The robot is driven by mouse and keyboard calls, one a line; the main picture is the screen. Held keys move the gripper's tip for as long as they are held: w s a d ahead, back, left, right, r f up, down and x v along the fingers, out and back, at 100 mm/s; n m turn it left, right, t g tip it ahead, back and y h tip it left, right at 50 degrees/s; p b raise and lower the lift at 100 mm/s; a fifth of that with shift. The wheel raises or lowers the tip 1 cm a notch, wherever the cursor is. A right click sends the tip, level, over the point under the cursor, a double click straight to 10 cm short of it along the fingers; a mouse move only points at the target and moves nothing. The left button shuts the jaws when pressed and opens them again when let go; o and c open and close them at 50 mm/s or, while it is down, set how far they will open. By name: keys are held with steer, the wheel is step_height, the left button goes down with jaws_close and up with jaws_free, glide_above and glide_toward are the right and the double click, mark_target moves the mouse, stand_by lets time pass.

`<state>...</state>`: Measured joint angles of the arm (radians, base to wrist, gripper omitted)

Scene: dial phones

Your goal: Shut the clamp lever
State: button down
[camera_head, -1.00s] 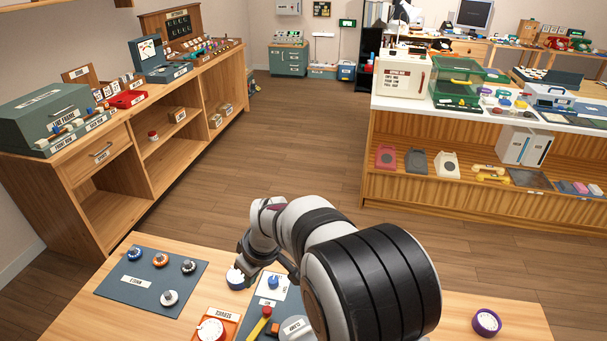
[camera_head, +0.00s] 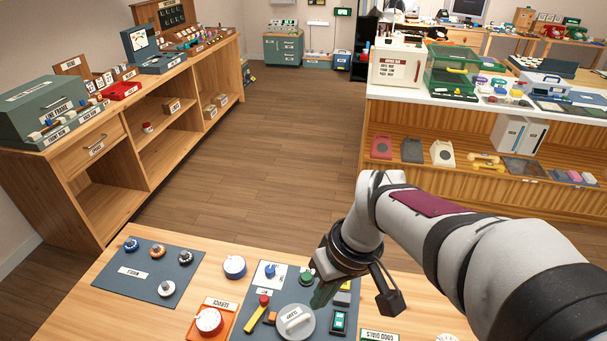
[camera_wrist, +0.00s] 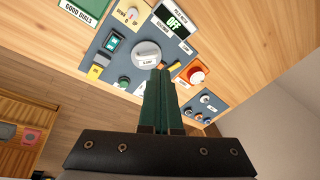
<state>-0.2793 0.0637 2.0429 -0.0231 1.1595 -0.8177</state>
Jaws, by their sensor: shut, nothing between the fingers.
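A yellow lever with a red knob (camera_head: 257,312) lies slanted on the dark panel (camera_head: 243,331) on the front table. It also shows in the wrist view (camera_wrist: 175,67), partly behind my fingers. A small orange block (camera_head: 271,318) sits beside it. A grey round disc with a raised, labelled grip (camera_head: 296,320) is just to its right; its label is too small to read surely. My gripper (camera_head: 320,299) is shut and empty, with green fingers pointing down by the disc's upper right. In the wrist view its fingertips (camera_wrist: 160,74) overlap the panel beside the disc (camera_wrist: 147,53).
A blue knob (camera_head: 270,271), a green knob (camera_head: 306,277) and a green rocker switch (camera_head: 339,321) surround the disc. A mat with several dials (camera_head: 150,273) is further left.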

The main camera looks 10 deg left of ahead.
steer(key=w+a+f+n, duration=0.3)
steer(key=w+a+n, duration=0.2)
steer(key=a, duration=0.2)
steer(key=n+y, duration=0.1)
steer(key=n, duration=0.5)
glide_above(256, 313)
steer(key=w+a, duration=0.1)
steer(key=w, duration=0.2)
step_height(256, 313, down, 6)
steer(key=f, duration=0.1)
steer(key=shift+n, duration=0.3)
steer(key=x, duration=0.9)
steer(key=shift+s+a, duration=0.25)
steer(key=shift+s, duration=0.05)
steer(key=d, duration=0.3)
steer(key=shift+w+f, duration=0.15)
steer(key=shift+f, duration=0.05)
steer(key=shift+d, duration=0.45)
